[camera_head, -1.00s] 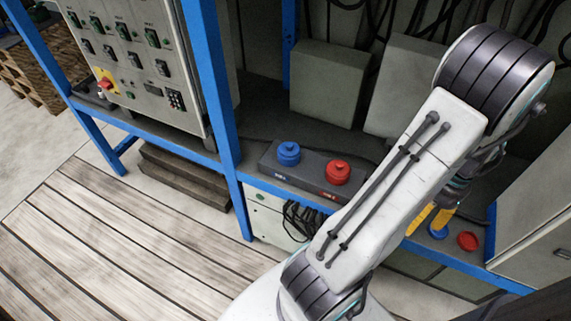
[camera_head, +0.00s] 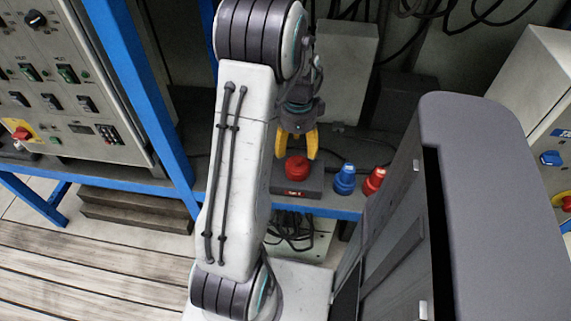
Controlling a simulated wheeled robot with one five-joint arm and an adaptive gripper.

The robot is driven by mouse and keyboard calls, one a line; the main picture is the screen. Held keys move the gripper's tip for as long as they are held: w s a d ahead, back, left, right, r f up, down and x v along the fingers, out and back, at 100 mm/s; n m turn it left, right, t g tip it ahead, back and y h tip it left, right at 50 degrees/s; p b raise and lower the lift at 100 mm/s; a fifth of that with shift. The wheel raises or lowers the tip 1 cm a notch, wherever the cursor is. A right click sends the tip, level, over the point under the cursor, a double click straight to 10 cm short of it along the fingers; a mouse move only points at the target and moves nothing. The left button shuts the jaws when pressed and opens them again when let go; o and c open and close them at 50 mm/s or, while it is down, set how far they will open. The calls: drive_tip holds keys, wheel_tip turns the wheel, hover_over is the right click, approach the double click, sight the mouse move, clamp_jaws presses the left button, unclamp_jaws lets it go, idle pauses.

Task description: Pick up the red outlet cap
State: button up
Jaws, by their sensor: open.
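A round red cap (camera_head: 297,168) sits on a dark block (camera_head: 310,187) with a red label on its front, on the blue-edged bench. My gripper (camera_head: 297,147), with yellow fingers, points down just above and behind this cap in the picture. The fingers are open with nothing between them. I cannot tell the exact height between fingertips and cap. The left end of the block is hidden behind my arm. A second red item (camera_head: 374,180), taller and with a pale label, stands further right, partly cut off by a dark grey shape.
A blue item (camera_head: 345,178) of similar shape stands between the block and the second red item. A blue frame post (camera_head: 150,90) and a control panel (camera_head: 65,90) are at left. Grey boxes (camera_head: 345,70) and cables stand behind. A grey cabinet (camera_head: 535,110) is at right.

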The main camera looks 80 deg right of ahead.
sight(297, 161)
drive_tip(key=m, duration=0.4)
drive_tip(key=shift+s+d+m, duration=0.1)
drive_tip(key=shift+d+m, duration=0.15)
drive_tip(key=shift+m, duration=0.15)
drive_tip(key=shift+f+m, duration=0.2)
drive_tip(key=shift+m, duration=0.2)
drive_tip(key=shift+f+b, duration=0.6)
drive_tip(key=shift+f, duration=2.9)
clamp_jaws()
